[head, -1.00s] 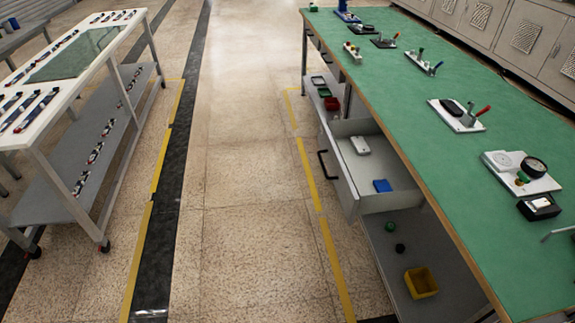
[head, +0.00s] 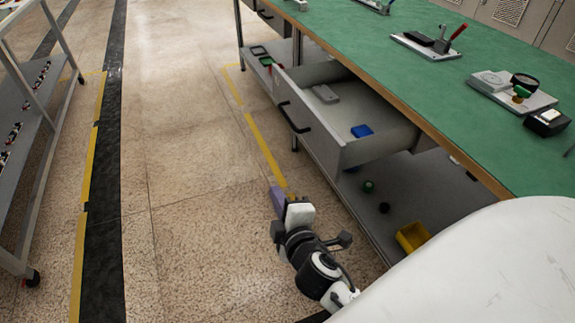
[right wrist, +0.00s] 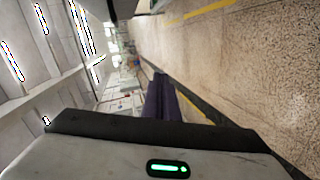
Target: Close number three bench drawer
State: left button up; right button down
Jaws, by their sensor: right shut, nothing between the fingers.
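The open bench drawer (head: 356,153) is grey and sticks out from under the green-topped bench (head: 400,78). It has a black handle (head: 293,117) on its front. A grey object (head: 325,93) and a blue box (head: 362,131) lie inside. My right gripper (head: 279,200) is over the floor, in front of and below the drawer front, apart from it. Its purple fingers are together and empty; they also show in the right wrist view (right wrist: 161,98). My left gripper is out of view. No drawer number is readable.
A yellow bin (head: 411,236) and small dark and green items stand on the bench's lower shelf (head: 415,190). Fixtures stand on the bench top.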

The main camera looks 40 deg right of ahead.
jog(key=w+d+r+n+t+h+b, duration=0.1)
jog(key=w+d+r+h+b, duration=0.1)
jog(key=w+d, duration=0.3)
jog(key=w+d+r+n+t+h+b, duration=0.1)
jog(key=w+d+r+n+h+b, duration=0.1)
jog(key=w+d, duration=0.4)
jog(key=shift+w+d+r+b, duration=0.15)
jog(key=shift+w+d+b, duration=0.2)
jog(key=shift+b, duration=0.45)
jog(key=shift+d, duration=0.15)
